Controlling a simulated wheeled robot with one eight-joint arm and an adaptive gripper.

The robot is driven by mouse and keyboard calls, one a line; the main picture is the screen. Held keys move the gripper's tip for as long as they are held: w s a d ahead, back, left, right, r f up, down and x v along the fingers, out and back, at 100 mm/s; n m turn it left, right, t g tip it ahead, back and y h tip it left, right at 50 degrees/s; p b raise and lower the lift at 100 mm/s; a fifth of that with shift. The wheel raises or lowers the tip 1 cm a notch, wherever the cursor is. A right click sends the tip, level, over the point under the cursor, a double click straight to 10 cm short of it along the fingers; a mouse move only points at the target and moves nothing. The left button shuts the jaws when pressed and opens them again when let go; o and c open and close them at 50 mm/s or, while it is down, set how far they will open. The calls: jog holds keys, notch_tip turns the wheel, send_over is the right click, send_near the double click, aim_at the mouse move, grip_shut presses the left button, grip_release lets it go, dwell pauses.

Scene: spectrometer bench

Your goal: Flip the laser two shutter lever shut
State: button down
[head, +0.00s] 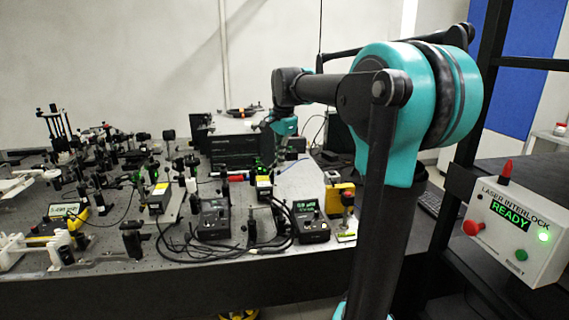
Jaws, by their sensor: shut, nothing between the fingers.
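My gripper (281,156) is small and far off, below the teal wrist at the middle of the bench. It looks shut and empty, pointing down behind a dark module with a yellow label (264,186). A similar module with a yellow label (159,195) stands further left. I cannot read which one is laser two. The shutter lever cannot be made out clearly at this size, nor its position. I cannot tell whether my gripper touches anything.
The optical bench (170,268) is crowded with mounts and posts. Two dark controllers (213,222) (309,224) with black cables stand near its front edge. A large dark instrument (232,145) stands behind. At right, a laser interlock box (515,228) reads READY, with a green light.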

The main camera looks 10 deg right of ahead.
jog(key=a+h, duration=0.1)
jog(key=a+r+h, duration=0.1)
jog(key=h, duration=0.1)
jog(key=shift+a+h, duration=0.15)
jog(key=shift+h, duration=0.15)
jog(key=shift+r, duration=0.15)
jog(key=shift+r, duration=0.65)
notch_tip(320, 180, up, 9)
jog(key=d, duration=0.1)
jog(key=shift+w+d+r, duration=0.15)
jog(key=shift+d, duration=0.05)
dwell(0.4)
